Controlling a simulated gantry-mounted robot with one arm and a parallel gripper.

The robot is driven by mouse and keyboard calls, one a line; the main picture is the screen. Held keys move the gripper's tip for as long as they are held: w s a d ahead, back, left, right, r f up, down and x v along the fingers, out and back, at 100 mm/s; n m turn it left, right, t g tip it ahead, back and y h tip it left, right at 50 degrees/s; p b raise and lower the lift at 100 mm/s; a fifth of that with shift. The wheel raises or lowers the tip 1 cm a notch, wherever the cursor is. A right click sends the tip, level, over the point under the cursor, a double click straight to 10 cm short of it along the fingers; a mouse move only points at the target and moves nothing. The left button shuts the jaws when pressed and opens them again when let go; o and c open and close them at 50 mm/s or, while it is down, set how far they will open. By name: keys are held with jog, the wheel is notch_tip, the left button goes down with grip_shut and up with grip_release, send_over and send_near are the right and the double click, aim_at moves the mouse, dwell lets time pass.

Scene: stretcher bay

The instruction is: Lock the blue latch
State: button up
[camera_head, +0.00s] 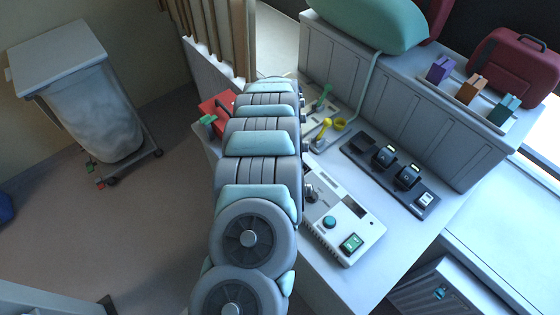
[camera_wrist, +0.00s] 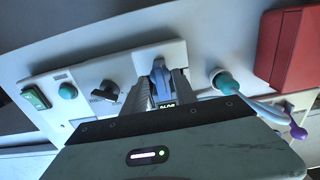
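The blue latch (camera_wrist: 161,82) sits on a pale control panel (camera_wrist: 90,76) in the wrist view, with a small dark label reading like digits at its near end. My gripper (camera_wrist: 160,92) has one finger on each side of the latch, close to its sides. Whether the fingers press on it cannot be made out. In the head view my arm covers the latch and my gripper; the panel (camera_head: 372,229) shows to the right of the arm.
On the panel are a green rocker switch (camera_wrist: 36,98), a teal button (camera_wrist: 67,90) and a dark rotary knob (camera_wrist: 106,91). A teal-ended lever (camera_wrist: 226,83) and a red box (camera_wrist: 291,48) stand close on the right. A black switch strip (camera_head: 391,176) lies beyond the panel.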

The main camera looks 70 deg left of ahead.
jog(key=shift+r, duration=0.1)
jog(key=shift+r, duration=0.55)
notch_tip(320, 180, up, 10)
jog(key=p, duration=0.4)
jog(key=shift+f, duration=0.2)
